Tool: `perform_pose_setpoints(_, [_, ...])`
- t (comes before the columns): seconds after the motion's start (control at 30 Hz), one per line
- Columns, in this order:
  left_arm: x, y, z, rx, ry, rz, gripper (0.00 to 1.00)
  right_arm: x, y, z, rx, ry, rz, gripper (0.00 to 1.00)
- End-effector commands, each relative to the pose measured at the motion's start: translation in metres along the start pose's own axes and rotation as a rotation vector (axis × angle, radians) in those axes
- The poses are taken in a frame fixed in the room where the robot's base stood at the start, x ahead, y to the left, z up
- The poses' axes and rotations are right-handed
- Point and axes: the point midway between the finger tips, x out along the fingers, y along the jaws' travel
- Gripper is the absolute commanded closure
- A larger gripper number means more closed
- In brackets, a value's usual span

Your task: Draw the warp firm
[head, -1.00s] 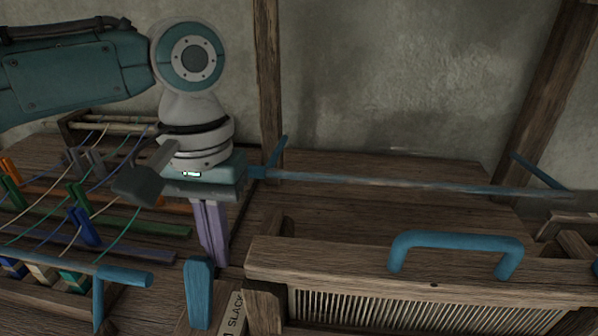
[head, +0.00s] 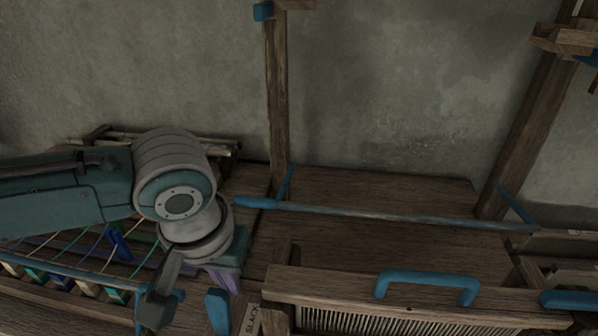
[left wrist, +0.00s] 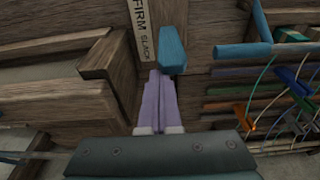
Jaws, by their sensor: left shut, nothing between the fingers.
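The blue lever (head: 217,310) stands beside a pale scale plate (head: 252,320) on the loom's frame. In the left wrist view the lever (left wrist: 172,48) is beside the word SLACK on the plate (left wrist: 143,30), with FIRM at the far end. My left gripper (head: 227,283) has lilac fingers, shut and empty. In the left wrist view its fingertips (left wrist: 160,75) point at the wood close to the lever's near end; I cannot tell if they touch it. My arm's wrist hides part of the fingers in the head view. My right gripper is out of view.
A beater with a blue handle (head: 428,282) and a reed stands right of the lever. A long blue bar (head: 390,213) crosses behind it. Coloured threads and pegs (head: 118,243) lie left of my gripper. Wooden posts (head: 275,100) rise at the back.

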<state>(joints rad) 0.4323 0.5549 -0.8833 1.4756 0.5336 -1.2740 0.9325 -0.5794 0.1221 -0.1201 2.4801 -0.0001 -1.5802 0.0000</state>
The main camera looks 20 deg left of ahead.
Motion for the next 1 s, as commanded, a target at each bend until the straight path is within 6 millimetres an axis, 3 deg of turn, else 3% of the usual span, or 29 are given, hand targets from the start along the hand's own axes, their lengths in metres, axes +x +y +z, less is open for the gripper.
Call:
perform_pose_setpoints(0.03, [-0.015,0.001,0.006,0.000,0.029,0.002,1.00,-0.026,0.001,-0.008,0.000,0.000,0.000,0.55])
perform_pose_setpoints(0.3, [-0.015,0.001,0.027,-0.006,0.227,0.002,1.00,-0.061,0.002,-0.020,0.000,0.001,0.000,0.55])
perform_pose_setpoints(0.6, [-0.009,0.000,0.029,-0.001,0.231,0.000,1.00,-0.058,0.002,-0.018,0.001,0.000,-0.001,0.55])
perform_pose_setpoints(1.0, [-0.025,0.000,0.026,-0.001,0.231,-0.001,1.00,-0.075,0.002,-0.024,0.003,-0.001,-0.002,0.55])
